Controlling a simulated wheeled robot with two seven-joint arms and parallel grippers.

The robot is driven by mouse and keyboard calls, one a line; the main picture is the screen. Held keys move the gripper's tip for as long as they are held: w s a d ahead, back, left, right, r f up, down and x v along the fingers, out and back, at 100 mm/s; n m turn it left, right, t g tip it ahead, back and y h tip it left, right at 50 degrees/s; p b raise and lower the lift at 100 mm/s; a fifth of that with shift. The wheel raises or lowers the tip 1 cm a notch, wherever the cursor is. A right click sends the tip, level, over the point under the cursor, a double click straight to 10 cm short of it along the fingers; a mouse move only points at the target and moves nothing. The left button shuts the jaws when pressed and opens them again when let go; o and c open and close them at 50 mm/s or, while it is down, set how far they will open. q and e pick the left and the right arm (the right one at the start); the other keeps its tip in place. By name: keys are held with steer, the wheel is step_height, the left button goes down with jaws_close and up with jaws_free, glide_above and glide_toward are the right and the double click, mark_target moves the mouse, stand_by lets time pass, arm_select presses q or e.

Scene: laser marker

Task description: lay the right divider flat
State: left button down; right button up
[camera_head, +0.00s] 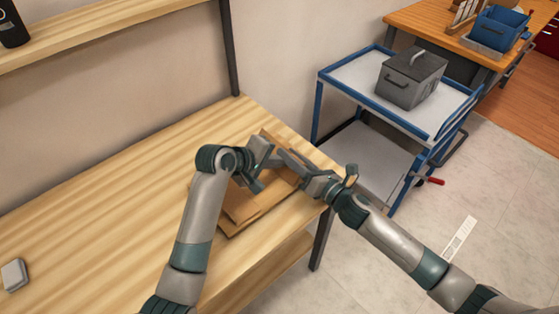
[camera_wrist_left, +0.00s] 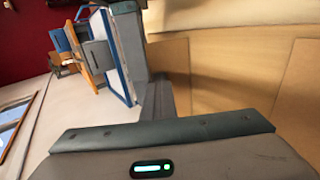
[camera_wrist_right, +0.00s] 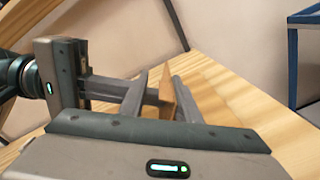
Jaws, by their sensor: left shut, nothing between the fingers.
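A wooden tray-like box (camera_head: 238,222) sits near the right end of the table, with light-brown boards in and around it. In the right wrist view an upright thin wooden divider (camera_wrist_right: 166,85) shows in the gap between my right gripper's fingers (camera_wrist_right: 157,100). My right gripper (camera_head: 290,162) is open, its fingers apart; whether either touches the divider I cannot tell. My left gripper (camera_head: 262,168) is over the box, close beside the right one, shut and empty. In the left wrist view, wooden panels (camera_wrist_left: 225,70) fill the right side. The two grippers hide part of the box.
The wooden table (camera_head: 110,190) is clear to the left except for a small grey object (camera_head: 14,275). A shelf (camera_head: 100,35) runs above along the wall. A blue-framed cart (camera_head: 350,75) with a grey box (camera_head: 411,77) stands beyond the table's right end.

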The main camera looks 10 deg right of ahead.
arm_select(q)
steer(key=shift+w+f, duration=0.15)
arm_select(e)
steer(key=v, duration=0.4)
steer(key=shift+s, duration=0.4)
steer(key=shift+s+d, duration=0.3)
steer(key=shift+d, duration=0.2)
steer(key=shift+w+d, duration=0.1)
